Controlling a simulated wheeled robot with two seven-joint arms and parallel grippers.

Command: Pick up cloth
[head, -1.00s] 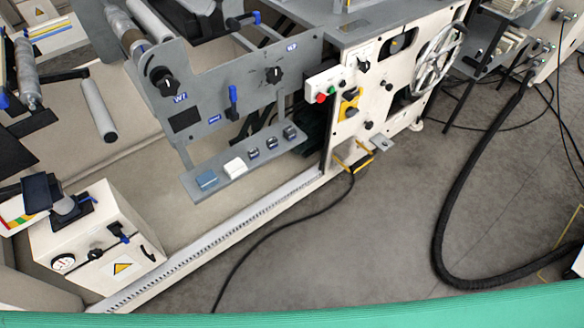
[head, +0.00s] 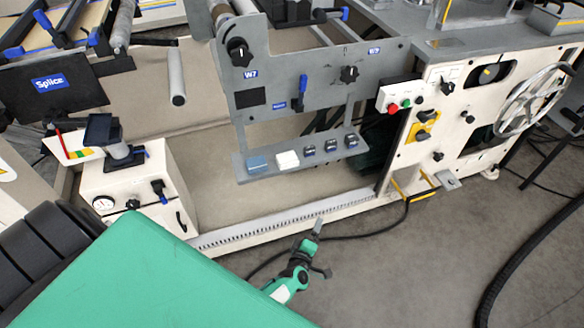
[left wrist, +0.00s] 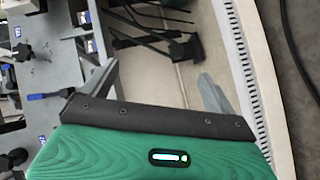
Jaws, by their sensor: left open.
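A small blue folded piece (head: 257,164) and a white folded piece (head: 288,160) lie side by side on the left part of a grey shelf (head: 330,162). They look like cloths, but they are too small to be sure. My left gripper (head: 318,245) is in front of and below the shelf, near the white slotted rail, apart from both pieces. In the left wrist view my left gripper (left wrist: 156,85) has its fingers spread wide with nothing between them. Neither folded piece can be made out there. My right gripper is not in view.
Dark small items (head: 330,146) sit on the shelf's right part. The grey panel (head: 320,85) with knobs rises behind it. A white box with a gauge (head: 135,185) stands left. A black cable (head: 375,235) crosses the open floor (head: 400,280) at right.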

